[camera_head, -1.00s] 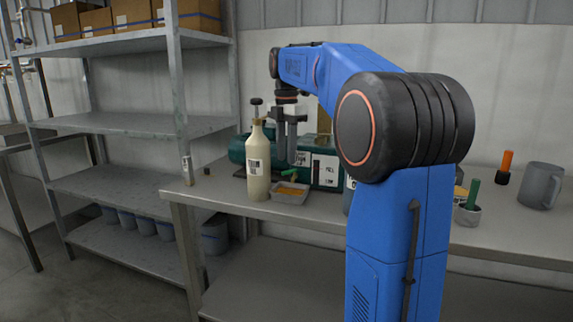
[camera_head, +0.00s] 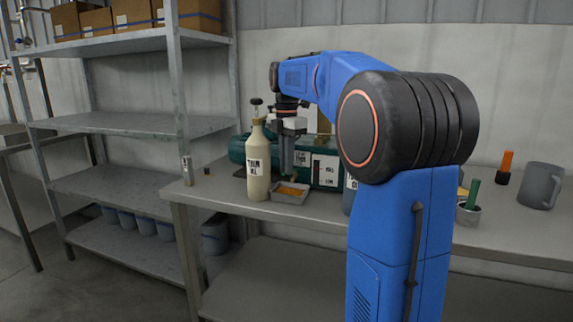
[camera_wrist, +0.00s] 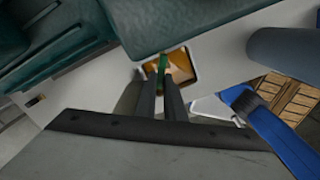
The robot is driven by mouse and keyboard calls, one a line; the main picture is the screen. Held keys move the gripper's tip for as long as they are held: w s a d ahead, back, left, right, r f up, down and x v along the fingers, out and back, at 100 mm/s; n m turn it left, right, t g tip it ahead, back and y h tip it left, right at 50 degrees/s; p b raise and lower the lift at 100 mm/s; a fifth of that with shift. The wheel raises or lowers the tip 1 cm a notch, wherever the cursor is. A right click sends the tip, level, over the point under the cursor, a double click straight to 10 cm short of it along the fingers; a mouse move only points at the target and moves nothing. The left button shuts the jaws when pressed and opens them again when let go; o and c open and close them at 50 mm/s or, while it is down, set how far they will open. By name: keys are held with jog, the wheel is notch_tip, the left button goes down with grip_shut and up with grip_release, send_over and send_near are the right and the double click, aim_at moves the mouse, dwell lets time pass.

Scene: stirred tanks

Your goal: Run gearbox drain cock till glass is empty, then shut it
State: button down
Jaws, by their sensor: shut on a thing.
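The dark green gearbox (camera_head: 238,150) lies on the bench behind my gripper. On its front is a white panel with a dark upright sight glass (camera_head: 316,172); its fluid level is too small to read. My gripper (camera_head: 287,172) points down at the gearbox front, shut on the green drain cock handle. In the wrist view, the green handle (camera_wrist: 162,64) sits between the two fingertips (camera_wrist: 160,84). Below is a grey drip tray (camera_head: 303,199) holding orange-brown liquid, also seen in the wrist view (camera_wrist: 193,76). I cannot tell whether fluid is flowing.
A cream oil bottle (camera_head: 258,180) with a pump top stands close left of the tray. To the right are a grey mug (camera_head: 541,186), a small pot with a green handle (camera_head: 468,207) and an orange-topped item (camera_head: 506,165). A metal shelf (camera_head: 110,124) stands left.

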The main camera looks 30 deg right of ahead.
jog(key=shift+w+d+m, duration=0.15)
jog(key=shift+w+m, duration=0.3)
jog(key=shift+m, duration=1.2)
jog(key=shift+w+d+m, duration=0.15)
jog(key=shift+w+m, duration=0.25)
jog(key=shift+m, duration=1.3)
jog(key=shift+w+d+m, duration=0.15)
jog(key=shift+w+m, duration=0.3)
jog(key=shift+m, duration=1.2)
jog(key=c, duration=1.8)
grip_release()
jog(key=shift+c, duration=0.2)
